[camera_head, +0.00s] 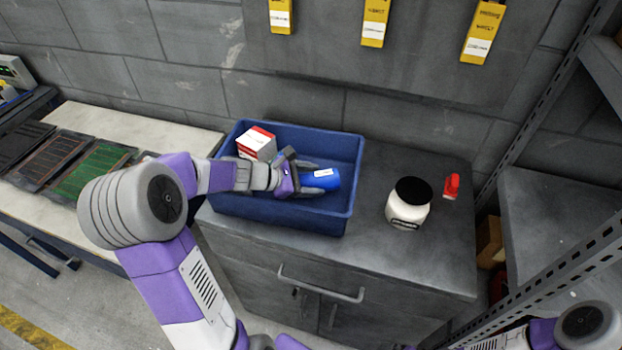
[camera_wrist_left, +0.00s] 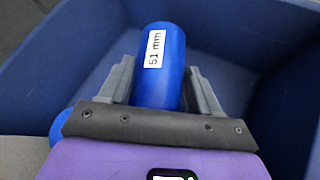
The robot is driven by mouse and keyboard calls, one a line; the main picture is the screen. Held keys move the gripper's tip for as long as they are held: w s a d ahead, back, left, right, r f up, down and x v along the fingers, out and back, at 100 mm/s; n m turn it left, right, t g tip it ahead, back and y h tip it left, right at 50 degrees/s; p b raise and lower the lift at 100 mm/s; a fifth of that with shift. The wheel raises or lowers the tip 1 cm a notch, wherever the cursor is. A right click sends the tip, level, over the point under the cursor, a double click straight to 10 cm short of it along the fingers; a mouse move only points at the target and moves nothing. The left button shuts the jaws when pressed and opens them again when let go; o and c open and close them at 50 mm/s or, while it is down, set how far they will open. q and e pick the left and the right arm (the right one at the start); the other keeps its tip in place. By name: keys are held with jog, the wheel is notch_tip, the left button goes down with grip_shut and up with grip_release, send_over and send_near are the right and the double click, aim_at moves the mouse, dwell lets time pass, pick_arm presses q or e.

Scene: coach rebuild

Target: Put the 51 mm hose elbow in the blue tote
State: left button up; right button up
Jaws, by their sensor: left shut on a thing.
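The blue hose elbow (camera_head: 322,180) has a white label, which reads "51 mm" in the left wrist view (camera_wrist_left: 164,75). My left gripper (camera_head: 300,179) is shut on it, with one grey finger on each side of the blue tube. The gripper and the elbow are inside the outline of the blue tote (camera_head: 340,149), which stands on the grey cabinet. I cannot tell whether the elbow touches the tote floor. The elbow's lower end is partly hidden behind the gripper. My right gripper is not in view.
A red and white box (camera_head: 257,144) sits in the tote's left part. A white jar with a black lid (camera_head: 408,203) and a small red object (camera_head: 452,186) stand on the cabinet top (camera_head: 375,262) to the right. A metal rack (camera_head: 540,110) rises at the right.

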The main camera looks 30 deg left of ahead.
pick_arm(q)
jog(key=o, duration=1.5)
jog(key=shift+r+p, duration=0.5)
jog(key=shift+p, duration=0.05)
jog(key=p+v, duration=0.3)
jog(key=v, duration=0.9)
jog(key=shift+r, duration=0.1)
